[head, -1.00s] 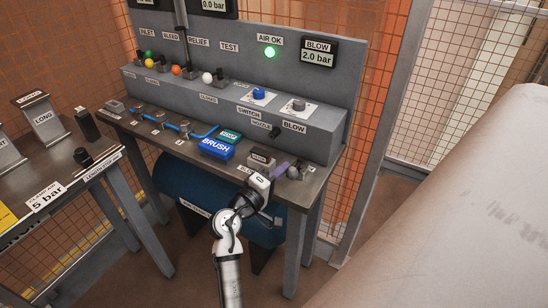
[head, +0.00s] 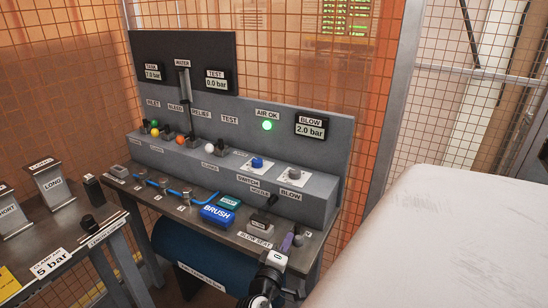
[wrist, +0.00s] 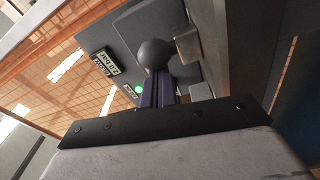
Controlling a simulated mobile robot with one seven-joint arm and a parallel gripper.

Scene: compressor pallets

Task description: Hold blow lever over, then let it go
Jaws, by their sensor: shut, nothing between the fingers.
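My gripper (head: 287,242) is low over the right end of the bench, its narrow purple fingers shut together and empty. A dark grey ball knob (head: 298,240), which looks like the blow lever's, is just right of the fingertips. In the wrist view the knob (wrist: 155,54) is straight beyond the shut fingers (wrist: 157,92). Whether they touch it I cannot tell. The lever's stem is hidden behind the fingers. The blow display (head: 311,127) reads 2.0 bar, and the AIR OK lamp (head: 267,125) is green.
Left of my gripper are a dark block (head: 259,225) by the BLOW SEAT label and a blue BRUSH block (head: 217,214). The grey control panel (head: 215,165) with several coloured knobs rises behind. A side table (head: 75,235) stands left. A large pale surface (head: 440,240) fills the right.

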